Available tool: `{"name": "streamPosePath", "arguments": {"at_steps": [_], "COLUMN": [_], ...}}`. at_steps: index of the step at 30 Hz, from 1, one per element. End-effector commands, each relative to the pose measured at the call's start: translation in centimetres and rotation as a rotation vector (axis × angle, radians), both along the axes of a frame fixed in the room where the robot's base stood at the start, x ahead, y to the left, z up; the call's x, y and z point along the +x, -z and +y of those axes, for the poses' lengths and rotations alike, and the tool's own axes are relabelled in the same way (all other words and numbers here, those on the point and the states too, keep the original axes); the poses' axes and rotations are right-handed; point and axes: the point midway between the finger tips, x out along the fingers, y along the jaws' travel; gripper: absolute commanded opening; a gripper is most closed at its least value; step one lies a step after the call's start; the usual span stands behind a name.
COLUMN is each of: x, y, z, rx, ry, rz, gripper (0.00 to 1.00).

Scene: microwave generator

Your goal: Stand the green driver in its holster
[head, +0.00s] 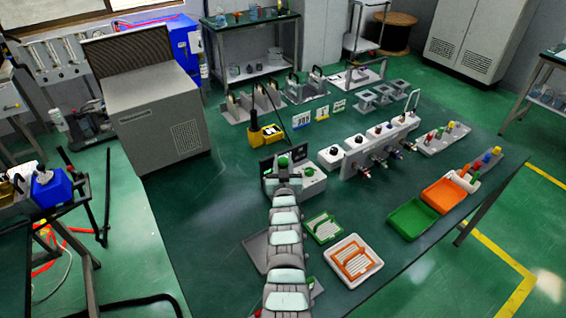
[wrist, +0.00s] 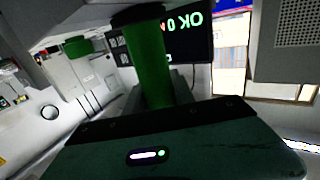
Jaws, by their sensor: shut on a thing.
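A green driver (wrist: 150,75) is in my gripper; its green handle fills the middle of the wrist view, with a dark part at its top. In the head view, a bit of green (head: 283,161) shows at the end of my arm. My gripper (head: 284,172) is shut on the driver, close to a black display panel that also shows in the wrist view (wrist: 190,40). The fingertips are mostly hidden. A grey rack (head: 428,146) at the right holds several coloured handles. I cannot tell which piece is the green driver's holster.
A white box with a green button (head: 308,172) stands just right of my gripper. A grey fixture with valves (head: 350,160) is beyond it. Green (head: 413,218) and orange (head: 445,195) bins and a white tray (head: 353,262) lie nearer. The bench's left part is bare.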

Motion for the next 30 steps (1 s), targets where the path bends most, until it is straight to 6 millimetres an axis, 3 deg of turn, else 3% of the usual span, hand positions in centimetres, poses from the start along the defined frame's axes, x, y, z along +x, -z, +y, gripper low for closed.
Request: {"name": "streamPosePath", "arguments": {"at_steps": [8, 9, 17, 30], "x": [0.04, 0.04, 0.02, -0.52], "y": [0.2, 0.1, 0.2, 0.07], "z": [0.0, 0.0, 0.0, -0.02], "rx": [0.0, 0.0, 0.0, -0.001], "ry": [0.0, 0.0, 0.0, -0.001], "rz": [-0.003, -0.003, -0.001, -0.002], "gripper": [0.0, 0.33, 0.55, 0.56]}}
